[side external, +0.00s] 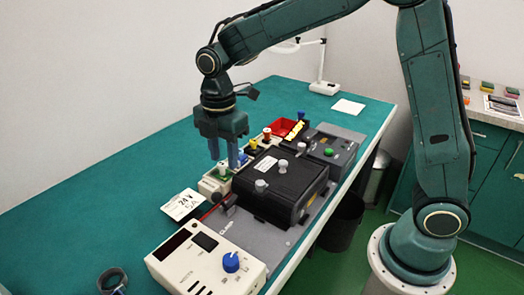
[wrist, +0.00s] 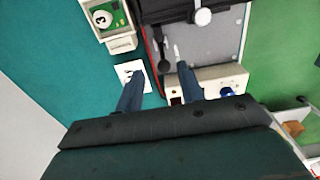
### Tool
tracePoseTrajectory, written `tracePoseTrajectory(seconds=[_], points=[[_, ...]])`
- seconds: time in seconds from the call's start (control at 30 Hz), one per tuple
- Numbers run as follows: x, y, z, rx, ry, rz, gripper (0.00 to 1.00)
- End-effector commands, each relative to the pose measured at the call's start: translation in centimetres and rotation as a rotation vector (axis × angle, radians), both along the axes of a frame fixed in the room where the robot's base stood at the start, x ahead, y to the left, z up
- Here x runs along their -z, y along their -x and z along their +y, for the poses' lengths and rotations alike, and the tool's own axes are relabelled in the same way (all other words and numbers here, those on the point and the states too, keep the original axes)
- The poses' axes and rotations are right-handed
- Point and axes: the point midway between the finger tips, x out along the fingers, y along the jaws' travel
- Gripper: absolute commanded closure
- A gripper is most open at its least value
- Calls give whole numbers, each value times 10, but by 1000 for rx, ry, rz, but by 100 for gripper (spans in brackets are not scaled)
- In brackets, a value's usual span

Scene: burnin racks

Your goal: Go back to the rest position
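My gripper (side external: 223,160) points down above the near left part of the bench, over the small cream module with a green board (side external: 216,181). In the wrist view my gripper (wrist: 160,72) shows two blue-grey fingers standing apart, with nothing seen held between them. The cream module also shows at the upper left there (wrist: 112,22), marked 3, outside the fingers. The side external view does not show clearly how high the fingertips are above it.
A black box with grey knobs (side external: 285,178) stands on a grey plate, right of my gripper. A cream instrument with a blue knob (side external: 205,264) and a white 24 V card (side external: 184,205) lie in front. The left bench is mostly clear.

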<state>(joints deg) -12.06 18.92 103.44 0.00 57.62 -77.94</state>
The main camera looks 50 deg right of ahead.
Motion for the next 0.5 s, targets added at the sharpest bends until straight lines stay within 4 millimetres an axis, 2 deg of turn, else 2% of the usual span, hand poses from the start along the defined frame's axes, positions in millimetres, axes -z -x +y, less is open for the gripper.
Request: tracePoseTrajectory(seconds=[0.27,0.5], points=[[-10,7,-5,55,-5,-19,62],[-39,33,-21,243,-24,-77,62]])
